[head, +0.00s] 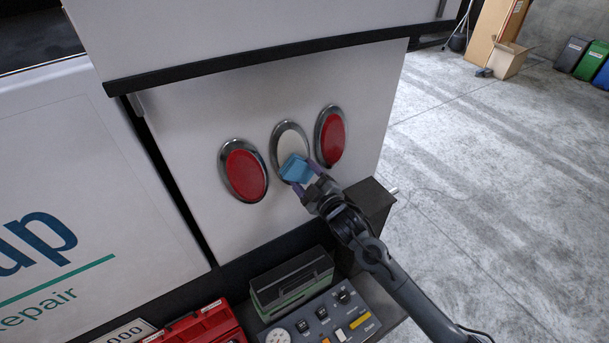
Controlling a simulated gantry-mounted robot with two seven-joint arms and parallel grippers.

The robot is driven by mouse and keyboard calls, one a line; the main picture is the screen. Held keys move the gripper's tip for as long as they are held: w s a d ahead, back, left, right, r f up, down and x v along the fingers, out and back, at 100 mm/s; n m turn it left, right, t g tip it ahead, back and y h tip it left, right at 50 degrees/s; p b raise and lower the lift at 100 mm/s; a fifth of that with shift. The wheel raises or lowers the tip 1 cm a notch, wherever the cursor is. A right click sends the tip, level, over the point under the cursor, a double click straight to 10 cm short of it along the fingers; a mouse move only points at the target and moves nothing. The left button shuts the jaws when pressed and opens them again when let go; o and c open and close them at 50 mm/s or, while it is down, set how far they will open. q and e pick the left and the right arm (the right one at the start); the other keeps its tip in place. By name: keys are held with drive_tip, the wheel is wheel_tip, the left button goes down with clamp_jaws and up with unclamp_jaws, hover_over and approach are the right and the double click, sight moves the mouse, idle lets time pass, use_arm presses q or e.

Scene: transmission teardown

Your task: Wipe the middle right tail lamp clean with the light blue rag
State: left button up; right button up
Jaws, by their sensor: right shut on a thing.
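Three oval lamps with chrome rims sit in a row on the white rear panel of a vehicle. The middle lamp (289,136) has a pale cream lens; its lower part is hidden behind the rag. My right gripper (306,177) is shut on the light blue rag (294,167) and holds it at the lower part of the middle lamp. The rag looks to be against the lens, but I cannot tell for certain that it touches. My left gripper is not in view.
Red lamps flank the middle one at left (244,171) and right (331,137). Below are a green-and-black case (291,283), a grey control panel (325,322) and a red toolbox (200,328). A dark box (372,203) stands beside my right arm. The floor at right is open.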

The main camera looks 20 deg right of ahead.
drive_tip(key=shift+d+f+b, duration=0.15)
drive_tip(key=shift+f+b, duration=0.25)
drive_tip(key=shift+f, duration=0.4)
drive_tip(key=shift+d+f+b, duration=0.1)
drive_tip(key=shift+f+b, duration=0.3)
drive_tip(key=shift+f, duration=0.4)
wheel_tip(320, 180, down, 2)
drive_tip(key=shift+w+d+f+b, duration=0.15)
drive_tip(key=shift+f+b, duration=0.1)
drive_tip(key=shift+b, duration=0.55)
drive_tip(key=p, duration=0.4)
approach(305, 181)
drive_tip(key=w+f, duration=0.2)
drive_tip(key=w, duration=0.1)
drive_tip(key=shift+w+a+f, duration=0.1)
drive_tip(key=shift+a+f, duration=0.1)
